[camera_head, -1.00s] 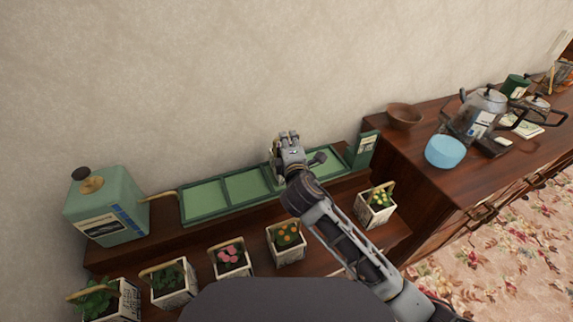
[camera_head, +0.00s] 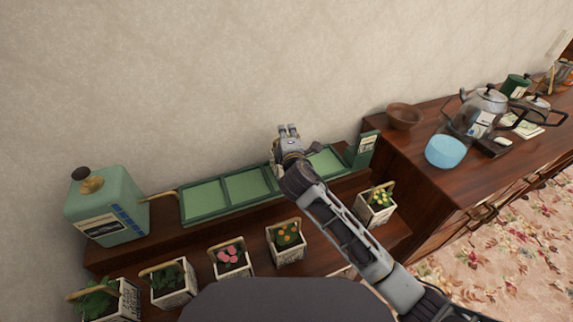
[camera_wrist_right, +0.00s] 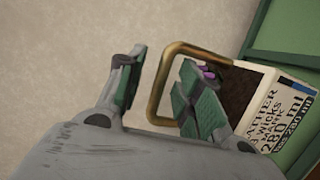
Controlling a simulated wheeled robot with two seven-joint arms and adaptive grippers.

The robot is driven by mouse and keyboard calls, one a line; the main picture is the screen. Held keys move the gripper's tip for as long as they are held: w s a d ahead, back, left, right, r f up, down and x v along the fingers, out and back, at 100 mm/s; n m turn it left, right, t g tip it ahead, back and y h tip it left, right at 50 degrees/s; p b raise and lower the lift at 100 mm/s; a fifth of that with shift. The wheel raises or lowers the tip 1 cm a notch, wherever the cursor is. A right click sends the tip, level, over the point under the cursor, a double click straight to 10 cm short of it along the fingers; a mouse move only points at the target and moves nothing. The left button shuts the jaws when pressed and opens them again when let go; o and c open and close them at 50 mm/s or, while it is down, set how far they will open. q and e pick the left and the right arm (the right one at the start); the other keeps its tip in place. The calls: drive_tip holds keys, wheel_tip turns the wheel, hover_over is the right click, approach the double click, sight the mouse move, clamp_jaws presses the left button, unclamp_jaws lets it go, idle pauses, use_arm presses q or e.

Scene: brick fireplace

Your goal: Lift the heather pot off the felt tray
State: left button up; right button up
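The heather pot (camera_wrist_right: 275,100) is a cream, labelled pot with dark soil, a little purple bloom and a tan loop handle (camera_wrist_right: 160,82), seen at the right of the right wrist view. In the head view I cannot make it out behind my right gripper (camera_head: 287,130). The green felt tray (camera_head: 225,210) lies along the wall; its green edge shows behind the pot in the wrist view (camera_wrist_right: 258,38). My right gripper (camera_wrist_right: 160,88) is open, its fingers on either side of one handle bar, with gaps showing. My left gripper is not in view.
Several basket pots, including one with orange flowers (camera_head: 287,243) and one with yellow (camera_head: 377,205), stand on the lower step. A green canister (camera_head: 108,205) stands left of the tray, a green box (camera_head: 364,150) right. A wooden cabinet (camera_head: 420,175) rises at the right.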

drive_tip(key=shift+w, duration=0.1)
idle(0.4)
clamp_jaws()
idle(0.5)
